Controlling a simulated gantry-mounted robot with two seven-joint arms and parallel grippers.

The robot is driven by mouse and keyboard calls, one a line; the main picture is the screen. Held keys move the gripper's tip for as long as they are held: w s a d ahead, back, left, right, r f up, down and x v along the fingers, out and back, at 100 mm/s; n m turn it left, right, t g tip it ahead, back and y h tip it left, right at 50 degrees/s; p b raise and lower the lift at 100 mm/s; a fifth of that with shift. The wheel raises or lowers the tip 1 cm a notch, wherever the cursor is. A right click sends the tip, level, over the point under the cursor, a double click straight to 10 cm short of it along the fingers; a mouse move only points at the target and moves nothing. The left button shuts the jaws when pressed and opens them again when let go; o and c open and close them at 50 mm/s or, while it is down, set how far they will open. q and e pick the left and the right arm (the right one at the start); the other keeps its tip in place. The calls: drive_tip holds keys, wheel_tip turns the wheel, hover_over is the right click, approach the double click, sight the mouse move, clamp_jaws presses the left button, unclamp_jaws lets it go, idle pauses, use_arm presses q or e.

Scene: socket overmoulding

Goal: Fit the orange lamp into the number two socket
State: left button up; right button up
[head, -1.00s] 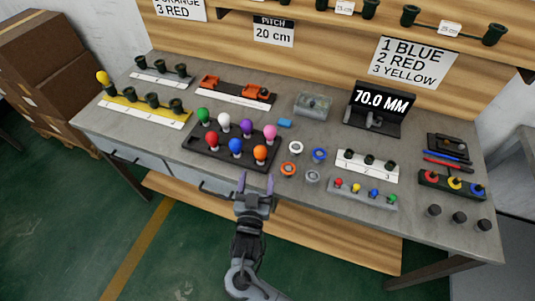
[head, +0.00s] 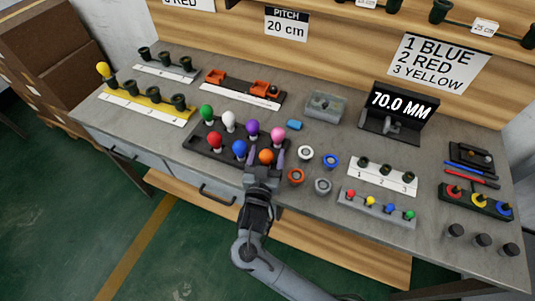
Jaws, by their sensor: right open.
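The orange lamp (head: 266,156) stands in the front right place of the dark lamp tray (head: 203,148). My right gripper (head: 266,160) is open, with its fingers on either side of the orange lamp. I cannot tell whether the fingers touch it. The lamp's lower part is hidden by the gripper. The number two socket (head: 386,169) is the middle dark green one on the white numbered strip (head: 383,180), right of the tray, and looks empty. My left gripper is not in view.
Other lamps, such as the blue lamp (head: 239,149) and pink lamp (head: 278,136), stand close around the gripper. Several rings, including an orange ring (head: 296,177), lie between tray and strip. A grey bar with small coloured knobs (head: 377,208) lies in front of the strip.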

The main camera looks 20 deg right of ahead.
drive_tip(key=shift+w+d, duration=0.15)
drive_tip(key=shift+w, duration=0.05)
drive_tip(key=shift+s+a+f, duration=0.1)
drive_tip(key=shift+s+a, duration=0.1)
drive_tip(key=shift+s, duration=0.1)
drive_tip(key=shift+s+a, duration=0.1)
drive_tip(key=shift+c, duration=0.9)
drive_tip(key=c, duration=0.7)
drive_tip(key=shift+c, duration=0.7)
